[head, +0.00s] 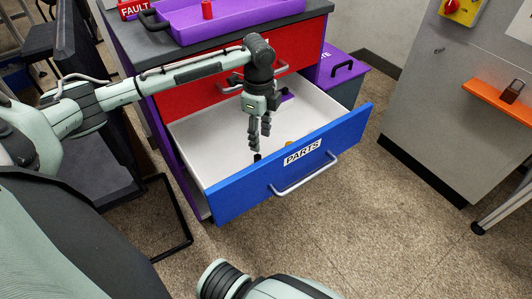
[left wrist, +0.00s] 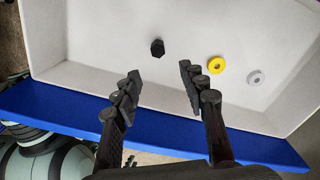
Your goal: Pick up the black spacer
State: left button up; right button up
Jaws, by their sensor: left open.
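The black spacer (left wrist: 157,48) is a small dark hexagonal piece on the white floor of the open drawer. In the head view the spacer (head: 257,157) shows as a small dark spot just below my left fingertips, near the drawer front. My left gripper (head: 259,142) hangs pointing down inside the drawer (head: 205,140), open and empty. In the left wrist view the left gripper (left wrist: 160,72) has its fingers apart, with the spacer ahead of the gap between them and not touching either finger. My right gripper is not in view.
A yellow ring (left wrist: 216,65) and a grey washer (left wrist: 256,77) lie to the right of the spacer. The blue drawer front (head: 305,165), labelled PARTS, borders the drawer. A purple tray (head: 225,20) with a red cylinder (head: 207,9) sits on the cabinet above.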

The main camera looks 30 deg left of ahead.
aim_at(259, 157)
pick_arm(q)
jog(key=shift+f, duration=0.4)
jog(key=f, duration=0.6)
jog(key=shift+s+a+f, duration=0.15)
jog(key=shift+a+f, duration=0.05)
jog(key=shift+f, duration=0.25)
grip_shut()
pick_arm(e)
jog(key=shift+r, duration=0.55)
